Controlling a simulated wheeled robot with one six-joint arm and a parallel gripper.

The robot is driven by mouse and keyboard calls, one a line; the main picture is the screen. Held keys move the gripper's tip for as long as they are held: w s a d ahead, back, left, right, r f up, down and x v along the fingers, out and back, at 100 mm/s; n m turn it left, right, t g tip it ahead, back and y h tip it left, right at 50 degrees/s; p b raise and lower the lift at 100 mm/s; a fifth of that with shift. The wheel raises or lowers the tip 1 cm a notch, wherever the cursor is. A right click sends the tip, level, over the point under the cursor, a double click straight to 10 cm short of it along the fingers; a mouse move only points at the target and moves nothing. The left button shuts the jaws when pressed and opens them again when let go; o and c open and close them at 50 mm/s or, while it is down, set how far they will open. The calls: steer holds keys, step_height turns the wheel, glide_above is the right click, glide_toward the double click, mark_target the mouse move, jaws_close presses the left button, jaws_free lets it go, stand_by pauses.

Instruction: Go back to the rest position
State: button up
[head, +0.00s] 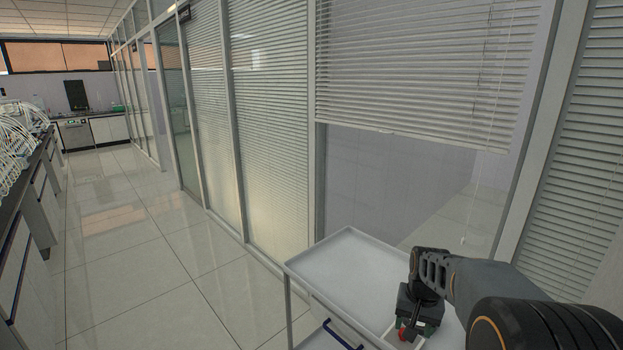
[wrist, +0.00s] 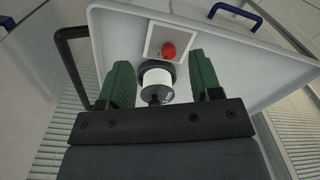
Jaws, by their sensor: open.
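My gripper (head: 417,326) is at the end of my arm, low over the white cart at the lower right of the head view. In the wrist view its two green fingers (wrist: 160,72) stand wide apart. A white cylinder with black ends (wrist: 156,80) shows between them, with a visible gap on each side. Just beyond it is a red knob-like part (wrist: 168,49) on a pale square plate. A bit of red (head: 402,335) also shows beside the gripper in the head view. Whether the cylinder stands on the tray is hard to tell.
The white cart tray (head: 345,262) has a raised rim and a dark blue handle (head: 342,335). Its far part is bare. A glass partition with blinds (head: 265,120) runs behind it. A lab bench (head: 22,190) with tubing stands at left; the floor between is clear.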

steer(key=s+a+r+n+t, duration=0.1)
steer(key=s+a+r+n, duration=0.1)
steer(key=s, duration=0.5)
steer(key=s+a+r+n+t, duration=0.2)
steer(key=s+a+r, duration=0.1)
steer(key=s+a, duration=0.3)
steer(key=shift+s+r+n, duration=0.3)
steer(key=shift+s+r, duration=0.1)
steer(key=shift+s, duration=0.15)
steer(key=shift+c, duration=0.4)
